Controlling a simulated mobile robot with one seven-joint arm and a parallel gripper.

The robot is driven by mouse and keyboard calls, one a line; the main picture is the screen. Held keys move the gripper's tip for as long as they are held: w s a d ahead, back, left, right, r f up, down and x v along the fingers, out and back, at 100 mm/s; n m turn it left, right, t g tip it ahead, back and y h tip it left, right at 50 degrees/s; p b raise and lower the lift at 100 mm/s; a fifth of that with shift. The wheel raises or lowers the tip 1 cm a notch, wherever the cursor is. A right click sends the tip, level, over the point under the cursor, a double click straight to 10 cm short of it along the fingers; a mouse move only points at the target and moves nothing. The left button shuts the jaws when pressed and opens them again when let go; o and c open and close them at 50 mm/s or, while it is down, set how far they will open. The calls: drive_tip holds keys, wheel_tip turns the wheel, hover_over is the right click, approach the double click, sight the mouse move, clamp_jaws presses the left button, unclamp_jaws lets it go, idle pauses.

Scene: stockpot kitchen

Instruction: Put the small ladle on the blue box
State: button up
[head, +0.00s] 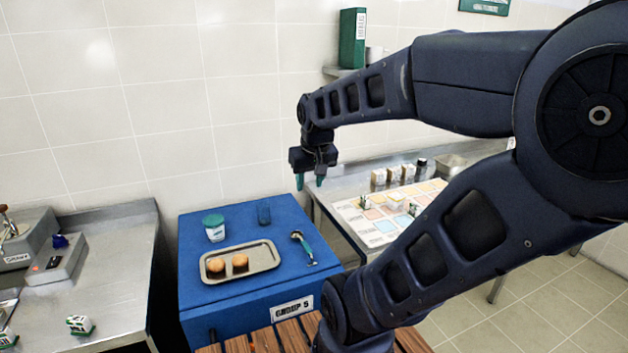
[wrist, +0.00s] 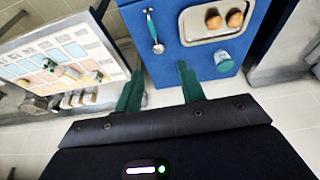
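The small ladle (head: 303,246) lies on the top of the blue box (head: 195,291), near its right edge, beside a metal tray. It has a teal handle and a metal bowl. In the wrist view the ladle (wrist: 153,32) also lies on the blue box (wrist: 167,72), beyond the fingertips. My gripper (head: 310,183) hangs in the air above the back right of the box, pointing down. Its two green fingers (wrist: 158,80) are apart with nothing between them. No part of the ladle touches the gripper.
The metal tray (head: 262,265) on the box holds two brown round items. A white tub with a teal lid (head: 213,228) and a blue cup (head: 264,213) stand behind it. A steel table (head: 330,196) with a chart stands right, a steel counter (head: 112,265) left.

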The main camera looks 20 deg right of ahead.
drive_tip(key=shift+t, duration=0.3)
drive_tip(key=s, duration=0.1)
drive_tip(key=s+r, duration=0.2)
drive_tip(key=shift+s+a, duration=0.2)
drive_tip(key=shift+s, duration=0.15)
